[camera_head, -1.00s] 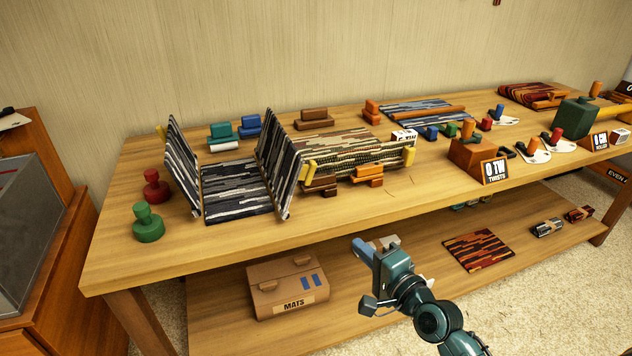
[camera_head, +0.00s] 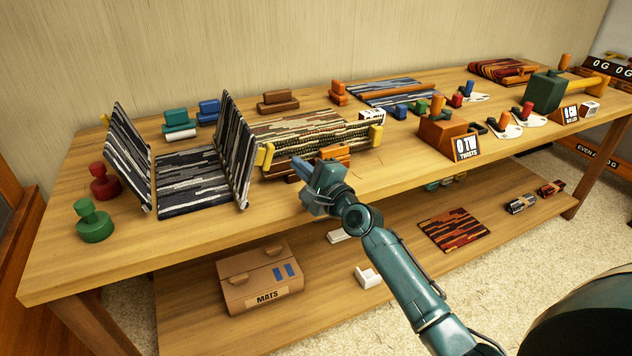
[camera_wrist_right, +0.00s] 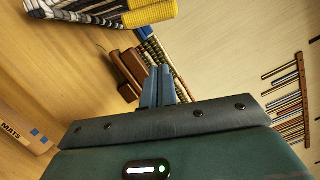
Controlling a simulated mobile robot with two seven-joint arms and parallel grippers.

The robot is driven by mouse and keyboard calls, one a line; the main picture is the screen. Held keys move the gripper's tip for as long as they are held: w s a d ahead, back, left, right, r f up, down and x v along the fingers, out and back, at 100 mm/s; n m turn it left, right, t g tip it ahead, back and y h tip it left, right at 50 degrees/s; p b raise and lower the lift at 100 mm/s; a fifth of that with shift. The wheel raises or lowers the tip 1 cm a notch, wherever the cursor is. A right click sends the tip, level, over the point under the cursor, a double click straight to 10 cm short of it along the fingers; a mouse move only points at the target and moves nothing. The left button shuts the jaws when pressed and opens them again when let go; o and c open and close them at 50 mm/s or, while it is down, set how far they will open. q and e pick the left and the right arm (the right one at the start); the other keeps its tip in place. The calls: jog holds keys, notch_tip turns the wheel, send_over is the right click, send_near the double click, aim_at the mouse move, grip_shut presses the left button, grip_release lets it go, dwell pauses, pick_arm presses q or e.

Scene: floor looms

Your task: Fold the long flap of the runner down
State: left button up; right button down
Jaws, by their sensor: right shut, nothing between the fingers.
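The runner is a dark grey and white striped mat. Its middle (camera_head: 190,183) lies flat on the table, with a left flap (camera_head: 128,155) and a taller right flap (camera_head: 234,148) standing up from it. A yellow tab (camera_head: 265,156) is at the right flap's edge. In the right wrist view, a striped piece with yellow ends (camera_wrist_right: 150,12) shows at the top, probably a runner flap. My right gripper (camera_head: 305,192) is at the table's front edge, to the right of the right flap and apart from it. Its fingers (camera_wrist_right: 159,86) are shut and empty. My left gripper is out of view.
Beside the right flap stand a beaded loom (camera_head: 318,142) and orange and brown blocks (camera_head: 335,153). Green (camera_head: 94,221) and red (camera_head: 103,182) knobs stand left of the runner. A MATS box (camera_head: 259,277) is on the lower shelf. The table front before the runner is clear.

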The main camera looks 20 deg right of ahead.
jog(key=shift+w+a+r+p, duration=0.25)
jog(key=shift+a+r+p, duration=0.15)
jog(key=shift+a+p, duration=0.3)
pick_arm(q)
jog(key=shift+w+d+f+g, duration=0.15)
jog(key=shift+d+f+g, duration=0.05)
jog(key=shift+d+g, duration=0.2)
pick_arm(e)
jog(key=shift+s+a+r, duration=0.1)
jog(key=shift+a+r, duration=0.05)
jog(key=shift+a, duration=0.45)
jog(key=shift+a+r, duration=0.1)
jog(key=shift+a, duration=0.5)
pick_arm(q)
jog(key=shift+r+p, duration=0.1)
jog(key=shift+p, duration=0.2)
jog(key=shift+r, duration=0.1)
pick_arm(e)
jog(key=shift+r, duration=0.1)
